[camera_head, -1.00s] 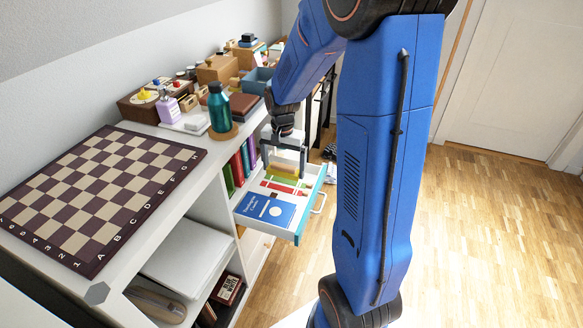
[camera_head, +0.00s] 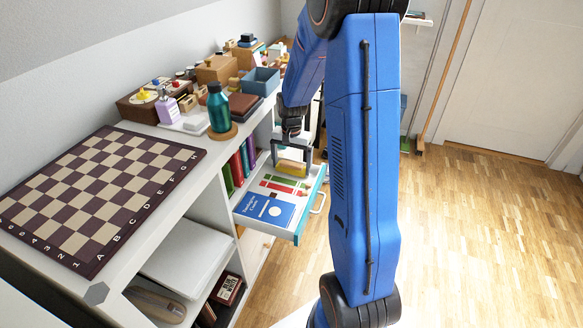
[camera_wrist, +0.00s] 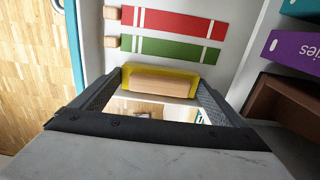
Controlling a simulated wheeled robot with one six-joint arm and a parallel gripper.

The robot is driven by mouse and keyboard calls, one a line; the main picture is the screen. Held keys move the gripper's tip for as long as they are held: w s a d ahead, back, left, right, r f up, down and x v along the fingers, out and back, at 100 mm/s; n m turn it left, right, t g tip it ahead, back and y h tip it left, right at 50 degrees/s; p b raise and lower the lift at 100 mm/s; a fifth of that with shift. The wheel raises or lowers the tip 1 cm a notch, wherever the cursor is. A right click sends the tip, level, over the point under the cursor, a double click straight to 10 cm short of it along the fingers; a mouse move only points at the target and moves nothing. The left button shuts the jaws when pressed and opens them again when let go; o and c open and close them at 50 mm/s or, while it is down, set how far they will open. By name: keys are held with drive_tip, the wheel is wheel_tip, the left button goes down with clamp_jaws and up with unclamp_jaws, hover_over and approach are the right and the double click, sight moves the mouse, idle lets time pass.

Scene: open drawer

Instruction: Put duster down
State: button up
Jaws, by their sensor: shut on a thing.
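The duster (camera_wrist: 160,82), a wooden block with a yellow edge, is between the fingers of my gripper (camera_wrist: 157,88) in the wrist view. The fingers are shut on its two ends. In the head view my gripper (camera_head: 291,148) points down over the far part of the open drawer (camera_head: 246,222), with the duster (camera_head: 291,167) below it. I cannot tell whether the duster touches the drawer floor.
A red strip (camera_wrist: 172,24) and a green strip (camera_wrist: 165,48) lie beside the duster in the drawer. A blue booklet (camera_head: 264,209) lies at its near end. Books (camera_head: 240,165) stand left of the drawer. A teal bottle (camera_head: 218,107) stands on the top.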

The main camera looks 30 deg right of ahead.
drive_tip(key=shift+f, duration=0.65)
drive_tip(key=shift+f, duration=0.15)
drive_tip(key=o, duration=0.6)
drive_tip(key=shift+o, duration=0.2)
